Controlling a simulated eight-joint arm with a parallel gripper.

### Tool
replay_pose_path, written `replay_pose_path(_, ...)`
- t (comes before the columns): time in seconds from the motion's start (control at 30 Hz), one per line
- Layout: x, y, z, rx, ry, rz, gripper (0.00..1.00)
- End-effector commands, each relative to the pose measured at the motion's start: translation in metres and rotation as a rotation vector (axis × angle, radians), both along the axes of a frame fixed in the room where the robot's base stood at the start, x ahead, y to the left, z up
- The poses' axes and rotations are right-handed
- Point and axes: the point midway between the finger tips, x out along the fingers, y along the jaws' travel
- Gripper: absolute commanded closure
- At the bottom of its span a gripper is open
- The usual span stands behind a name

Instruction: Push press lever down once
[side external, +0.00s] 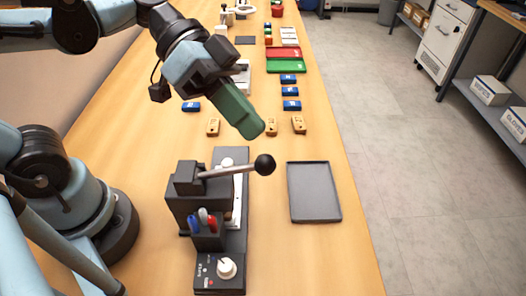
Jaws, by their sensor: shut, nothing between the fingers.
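The press (185,188) is a dark machine standing on the near part of the wooden table. Its lever (232,170) is a metal rod that points to the right, close to level, and ends in a black ball knob (265,165). My gripper (253,130) has green fingers that are shut with nothing between them. In the picture it shows just above the ball knob, pointing down and right, and apart from it. I cannot tell its exact height or depth relative to the knob. Pens stand in a holder at the press front, above a white dial (227,267).
An empty grey tray (314,192) lies right of the press. Tan blocks (298,125) and blue blocks (291,105) lie behind. Farther back are a green tray (286,67) and a red tray (283,53). The table's right edge runs beside the grey tray.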

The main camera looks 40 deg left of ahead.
Motion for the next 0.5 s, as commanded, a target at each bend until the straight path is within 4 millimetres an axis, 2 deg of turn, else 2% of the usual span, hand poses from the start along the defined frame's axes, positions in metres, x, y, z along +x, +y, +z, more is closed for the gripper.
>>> replay_pose_path(0.2, 0.004, -0.003, -0.018, 0.0, -0.001, 0.001, 1.0)
replay_pose_path(0.5, 0.005, -0.004, -0.023, 0.0, -0.001, 0.001, 1.0)
